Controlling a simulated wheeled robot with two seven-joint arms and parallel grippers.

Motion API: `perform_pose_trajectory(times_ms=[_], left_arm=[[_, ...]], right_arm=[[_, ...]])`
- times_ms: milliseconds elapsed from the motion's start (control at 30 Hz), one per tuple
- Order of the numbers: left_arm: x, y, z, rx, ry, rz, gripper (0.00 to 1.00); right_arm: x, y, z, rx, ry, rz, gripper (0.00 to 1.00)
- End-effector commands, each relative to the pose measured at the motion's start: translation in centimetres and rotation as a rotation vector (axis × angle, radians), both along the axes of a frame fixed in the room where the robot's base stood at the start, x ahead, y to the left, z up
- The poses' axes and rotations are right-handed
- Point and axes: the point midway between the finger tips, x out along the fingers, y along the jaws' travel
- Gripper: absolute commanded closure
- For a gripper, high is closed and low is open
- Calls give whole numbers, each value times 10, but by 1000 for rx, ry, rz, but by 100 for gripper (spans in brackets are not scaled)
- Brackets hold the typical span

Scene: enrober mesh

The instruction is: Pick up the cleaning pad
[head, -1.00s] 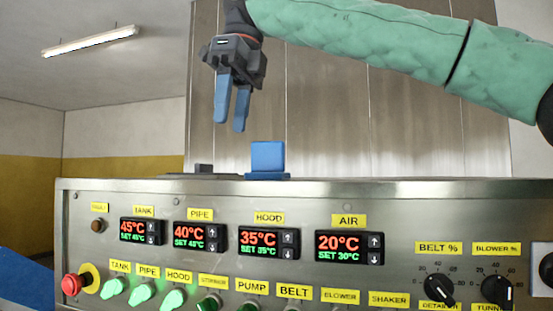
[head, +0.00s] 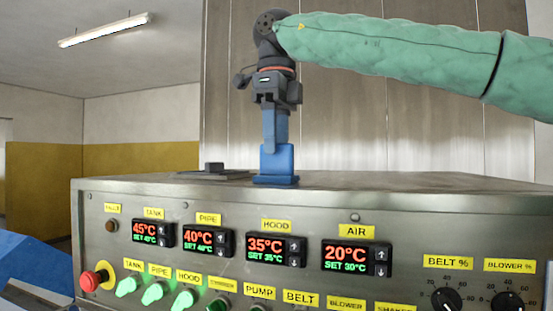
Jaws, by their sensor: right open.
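The cleaning pad appears to be the blue upright block (head: 277,162) on a wider blue base, standing on the top of the steel machine near its front edge. My right gripper (head: 275,146) comes down over it from above, its blue fingers pointing down. The fingers are open, seen nearly edge-on. Their tips overlap the top of the block in the picture; I cannot tell whether they touch it or straddle it. My left gripper is not in view.
The machine's front panel (head: 200,268) carries temperature displays, lit green switches, dark knobs and a red stop button (head: 93,281). A dark flat plate with a small block (head: 214,168) lies left of the pad. The machine top to the right is clear.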

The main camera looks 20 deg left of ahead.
Motion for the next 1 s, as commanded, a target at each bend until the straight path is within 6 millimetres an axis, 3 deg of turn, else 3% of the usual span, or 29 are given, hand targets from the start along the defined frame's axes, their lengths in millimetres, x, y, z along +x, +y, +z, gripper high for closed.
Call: perform_pose_trajectory(times_ms=[33,200,567,800,1000], left_arm=[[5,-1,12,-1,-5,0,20],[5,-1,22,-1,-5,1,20],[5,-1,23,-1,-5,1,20],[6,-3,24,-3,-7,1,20],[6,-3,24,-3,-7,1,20]], right_arm=[[1,-1,0,-2,1,0,55],[1,0,-20,-1,1,1,55],[1,0,-31,1,0,0,55],[1,0,-31,1,0,0,98],[1,0,-30,1,0,0,100]])
